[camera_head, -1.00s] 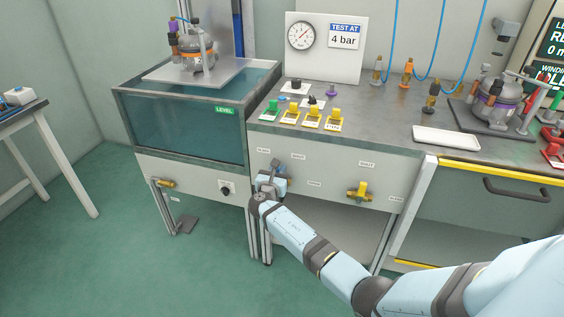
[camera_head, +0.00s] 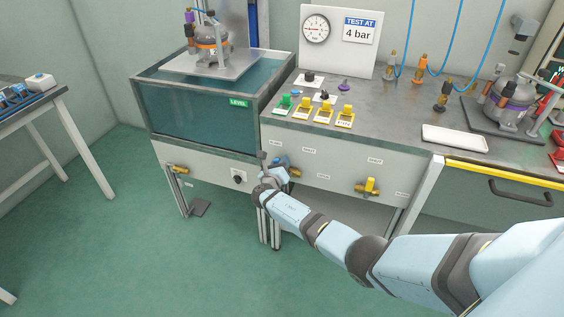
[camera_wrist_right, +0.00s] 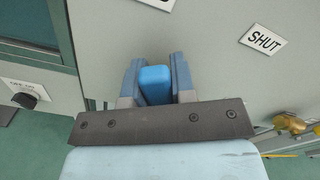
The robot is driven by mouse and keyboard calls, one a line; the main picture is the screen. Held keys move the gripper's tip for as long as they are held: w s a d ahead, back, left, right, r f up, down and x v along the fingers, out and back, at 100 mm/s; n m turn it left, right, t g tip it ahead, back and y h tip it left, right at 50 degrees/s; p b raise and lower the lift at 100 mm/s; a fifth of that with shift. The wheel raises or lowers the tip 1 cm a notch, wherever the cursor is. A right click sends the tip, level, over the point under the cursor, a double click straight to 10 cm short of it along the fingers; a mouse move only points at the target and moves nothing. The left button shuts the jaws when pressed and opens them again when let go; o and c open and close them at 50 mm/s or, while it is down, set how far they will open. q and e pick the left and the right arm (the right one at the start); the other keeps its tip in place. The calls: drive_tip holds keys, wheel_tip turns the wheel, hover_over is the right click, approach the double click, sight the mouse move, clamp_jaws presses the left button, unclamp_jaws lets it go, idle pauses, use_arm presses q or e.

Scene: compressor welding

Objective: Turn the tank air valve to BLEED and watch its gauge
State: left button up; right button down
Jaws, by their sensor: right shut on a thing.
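The tank air valve's blue handle (camera_wrist_right: 155,84) is on the grey front panel; in the head view it is mostly hidden by my gripper. My right gripper (camera_head: 274,165) is at this valve, left of its brass body (camera_head: 294,172). In the right wrist view my gripper (camera_wrist_right: 154,80) is shut on the blue handle, one finger on each side. A label reading SHUT (camera_wrist_right: 264,40) lies to the right of the handle. The round gauge (camera_head: 316,27) is on the white board; its needle position is too small to read surely. My left gripper is not in view.
A water tank (camera_head: 200,120) stands left of the panel. A yellow-handled valve (camera_head: 369,186) is farther right on the panel. A black knob (camera_head: 239,177) is on the tank's lower front. Green and yellow switches (camera_head: 324,113) stand on the bench. The floor in front is clear.

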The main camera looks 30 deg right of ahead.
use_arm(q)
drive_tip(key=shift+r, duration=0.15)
use_arm(e)
drive_tip(key=c, duration=1)
unclamp_jaws()
drive_tip(key=shift+o, duration=0.2)
use_arm(q)
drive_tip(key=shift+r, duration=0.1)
drive_tip(key=p, duration=0.2)
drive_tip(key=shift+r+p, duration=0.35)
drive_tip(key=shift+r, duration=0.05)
use_arm(e)
drive_tip(key=v, duration=1.3)
drive_tip(key=shift+s+a, duration=0.2)
drive_tip(key=shift+s, duration=0.05)
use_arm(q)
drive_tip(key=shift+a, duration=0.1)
use_arm(e)
drive_tip(key=shift+f, duration=0.1)
